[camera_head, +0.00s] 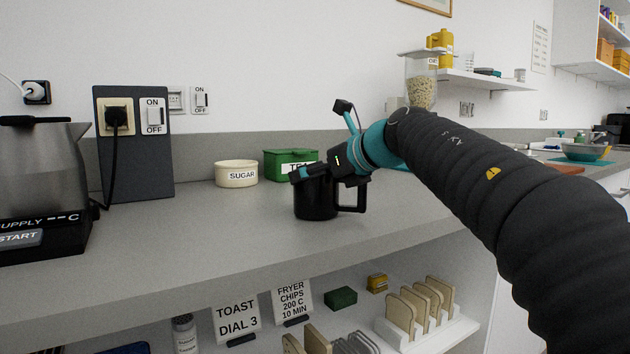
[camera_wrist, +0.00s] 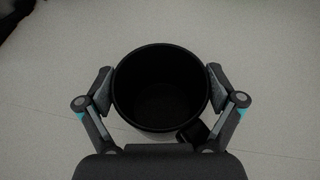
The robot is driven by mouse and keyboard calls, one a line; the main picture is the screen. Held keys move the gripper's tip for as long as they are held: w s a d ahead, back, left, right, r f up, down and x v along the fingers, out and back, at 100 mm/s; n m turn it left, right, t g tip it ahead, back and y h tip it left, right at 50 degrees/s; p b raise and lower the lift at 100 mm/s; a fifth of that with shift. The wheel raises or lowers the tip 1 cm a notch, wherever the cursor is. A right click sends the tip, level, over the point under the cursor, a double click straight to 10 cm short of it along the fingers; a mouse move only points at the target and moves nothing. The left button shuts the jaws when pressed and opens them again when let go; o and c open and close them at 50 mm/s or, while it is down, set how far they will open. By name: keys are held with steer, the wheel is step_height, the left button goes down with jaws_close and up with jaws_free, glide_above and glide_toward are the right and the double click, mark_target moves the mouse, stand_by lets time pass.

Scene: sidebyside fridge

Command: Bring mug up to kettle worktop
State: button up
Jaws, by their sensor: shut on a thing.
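A black mug (camera_head: 315,200) is upright at the grey worktop (camera_head: 225,222), in front of the tea box. Its handle points right in the head view. My gripper (camera_head: 318,173) reaches in from the right and is shut on the mug near its rim. In the wrist view my gripper (camera_wrist: 161,92) has one finger on each side of the mug (camera_wrist: 160,120), which looks empty inside. Whether the mug's base touches the worktop is hard to tell. The kettle (camera_head: 40,165) stands at the far left on its black base marked START.
A cream sugar bowl (camera_head: 236,174) and a green tea box (camera_head: 285,160) stand behind the mug. A dark socket panel (camera_head: 134,145) is beside the kettle. The worktop between kettle and mug is clear. A lower shelf holds signs and a toast rack (camera_head: 425,320).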

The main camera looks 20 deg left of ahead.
steer(key=shift+f, duration=0.1)
steer(key=o, duration=1.5)
steer(key=shift+s+d+r, duration=0.1)
steer(key=shift+d+r, duration=0.05)
steer(key=shift+r, duration=0.05)
steer(key=v, duration=1.1)
steer(key=shift+s+d, duration=0.25)
steer(key=shift+r, duration=0.1)
